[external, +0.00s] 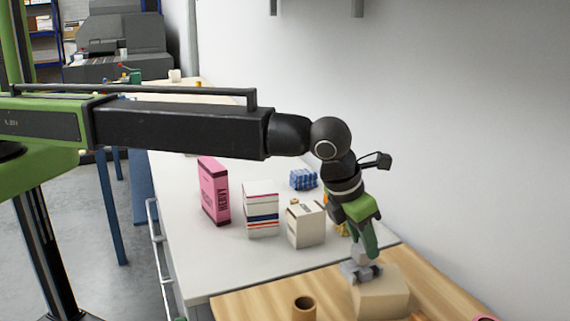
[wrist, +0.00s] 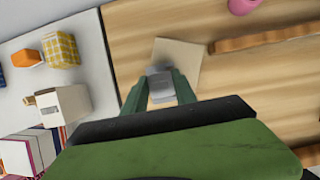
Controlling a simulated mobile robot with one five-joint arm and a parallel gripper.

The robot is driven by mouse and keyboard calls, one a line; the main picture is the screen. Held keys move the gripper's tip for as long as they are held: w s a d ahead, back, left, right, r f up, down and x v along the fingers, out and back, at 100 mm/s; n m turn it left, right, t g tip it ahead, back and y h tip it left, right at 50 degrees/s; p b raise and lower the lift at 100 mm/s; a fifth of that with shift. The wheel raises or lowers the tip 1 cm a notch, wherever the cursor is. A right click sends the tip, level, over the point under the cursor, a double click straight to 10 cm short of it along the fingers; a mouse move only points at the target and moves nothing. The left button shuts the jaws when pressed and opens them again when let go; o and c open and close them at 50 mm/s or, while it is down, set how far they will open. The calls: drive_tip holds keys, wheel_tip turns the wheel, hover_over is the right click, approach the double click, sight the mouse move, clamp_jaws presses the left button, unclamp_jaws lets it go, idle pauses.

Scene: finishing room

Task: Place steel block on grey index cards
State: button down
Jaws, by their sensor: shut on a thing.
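My gripper (external: 367,254) points down over the wooden board and is shut on a small grey steel block (external: 361,272). In the wrist view the block (wrist: 161,88) sits between the two green fingers (wrist: 160,78). Below it is a pale tan, square-topped stack (external: 383,299), which also shows in the wrist view (wrist: 178,57). It looks more beige than grey, and I cannot tell for sure that it is the index cards. The block overlaps the stack's near left part in the external view; I cannot tell whether they touch.
A brown cylinder (external: 304,309) stands on the board left of the stack. A cream box (external: 306,224), a striped stack (external: 261,209) and a pink box (external: 214,191) stand on the white counter behind. A wooden strip (wrist: 262,40) and a pink thing (wrist: 242,6) lie beyond the stack.

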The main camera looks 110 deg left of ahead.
drive_tip(key=shift+f, duration=0.4)
drive_tip(key=c, duration=1)
unclamp_jaws()
drive_tip(key=shift+s+r+p, duration=0.1)
drive_tip(key=shift+r+p, duration=0.45)
drive_tip(key=shift+p, duration=0.05)
drive_tip(key=p+v, duration=1.1)
drive_tip(key=v, duration=0.1)
drive_tip(key=s+d+f+n+g+h, duration=0.1)
drive_tip(key=s+d+n, duration=0.3)
drive_tip(key=s+n, duration=0.5)
drive_tip(key=s+d+n+g+h, duration=0.1)
drive_tip(key=s+d+n, duration=0.4)
drive_tip(key=s+n, duration=0.4)
drive_tip(key=s+d+f+n+g+h, duration=0.1)
drive_tip(key=s+d+n, duration=0.3)
drive_tip(key=s+n, duration=0.5)
drive_tip(key=s, duration=0.7)
drive_tip(key=shift+d+f+b, duration=0.3)
drive_tip(key=shift+b, duration=0.05)
